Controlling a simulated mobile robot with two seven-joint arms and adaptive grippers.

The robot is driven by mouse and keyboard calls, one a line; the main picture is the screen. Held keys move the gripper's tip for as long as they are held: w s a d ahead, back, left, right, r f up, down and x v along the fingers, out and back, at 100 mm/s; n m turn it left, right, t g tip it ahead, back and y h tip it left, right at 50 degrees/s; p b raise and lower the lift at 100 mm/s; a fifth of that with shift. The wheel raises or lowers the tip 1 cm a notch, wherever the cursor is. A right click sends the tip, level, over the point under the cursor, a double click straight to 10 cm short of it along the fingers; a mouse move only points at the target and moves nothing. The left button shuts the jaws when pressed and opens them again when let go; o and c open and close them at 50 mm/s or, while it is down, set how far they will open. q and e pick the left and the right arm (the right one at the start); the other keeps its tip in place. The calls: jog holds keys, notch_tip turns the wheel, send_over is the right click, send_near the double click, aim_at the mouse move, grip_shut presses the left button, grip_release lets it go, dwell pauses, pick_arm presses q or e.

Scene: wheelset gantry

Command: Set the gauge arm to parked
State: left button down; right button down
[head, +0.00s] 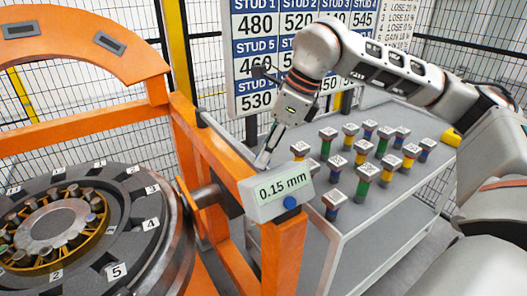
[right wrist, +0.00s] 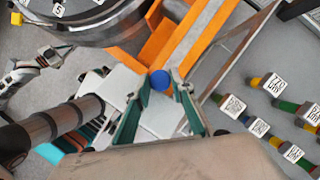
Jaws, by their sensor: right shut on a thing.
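The gauge's readout box (head: 278,191) reads 0.15 mm and sits on top of the orange gantry frame (head: 221,152). A blue knob (head: 290,202) is on its front face, and it also shows between my fingers' tips in the right wrist view (right wrist: 160,81). My right gripper (head: 264,157) reaches down from above to the back of the box, its two fingers close behind the top edge. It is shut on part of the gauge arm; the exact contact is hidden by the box. A dark shaft (head: 206,195) runs from the frame toward the wheel.
The wheelset (head: 122,212) with numbered tags lies at the left under an orange arch (head: 75,40). A grey cart (head: 386,214) at the right carries several coloured studs with marked tops. A stud number board (head: 258,61) and mesh fencing stand behind.

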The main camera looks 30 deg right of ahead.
jog(key=c, duration=2.1)
grip_release()
jog(key=shift+w+d, duration=0.1)
jog(key=shift+d, duration=0.15)
jog(key=o, duration=0.3)
jog(key=shift+d, duration=0.25)
jog(key=shift+o, duration=0.2)
jog(key=shift+a, duration=0.15)
jog(key=shift+r, duration=0.1)
jog(key=v, duration=1.2)
